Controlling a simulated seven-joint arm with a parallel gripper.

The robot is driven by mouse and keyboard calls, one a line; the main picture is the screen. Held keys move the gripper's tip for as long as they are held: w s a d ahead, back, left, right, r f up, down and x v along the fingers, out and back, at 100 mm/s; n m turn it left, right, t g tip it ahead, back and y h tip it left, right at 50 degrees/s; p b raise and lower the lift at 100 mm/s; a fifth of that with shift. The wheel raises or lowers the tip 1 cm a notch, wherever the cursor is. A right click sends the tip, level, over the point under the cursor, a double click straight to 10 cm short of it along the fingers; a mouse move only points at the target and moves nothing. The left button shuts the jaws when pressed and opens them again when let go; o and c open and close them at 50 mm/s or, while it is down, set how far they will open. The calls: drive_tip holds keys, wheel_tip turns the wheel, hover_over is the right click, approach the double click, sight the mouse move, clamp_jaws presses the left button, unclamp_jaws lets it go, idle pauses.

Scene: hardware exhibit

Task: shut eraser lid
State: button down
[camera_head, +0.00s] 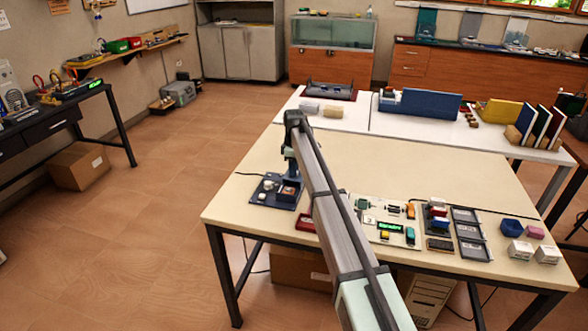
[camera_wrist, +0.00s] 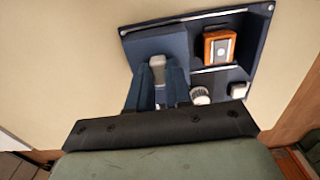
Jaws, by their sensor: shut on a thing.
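A dark blue tray-like unit (camera_head: 270,201) lies near the left edge of the table; it fills the upper part of the wrist view, and its pale rim shows there (camera_wrist: 190,17). A flat blue lid (camera_wrist: 165,45) lies on its left side. Beside it, a recess holds an orange block with a grey top (camera_wrist: 218,48), uncovered, which seems to be the eraser. My gripper (camera_wrist: 159,88) is shut on the lid's grey handle (camera_wrist: 157,66), with a finger on each side. In the head view my arm hides part of this contact.
A small white knob (camera_wrist: 200,95) and a white block (camera_wrist: 238,90) sit near the recess. On the table right of my arm are a panel with colored parts (camera_head: 385,220), grey trays (camera_head: 468,228) and small blocks (camera_head: 520,250). The table's back middle is clear.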

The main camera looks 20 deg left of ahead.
drive_tip(key=s, duration=0.8)
drive_tip(key=shift+s, duration=0.1)
drive_tip(key=c, duration=1)
unclamp_jaws()
drive_tip(key=shift+c, duration=0.2)
wheel_tip(320, 180, up, 14)
drive_tip(key=shift+f, duration=0.1)
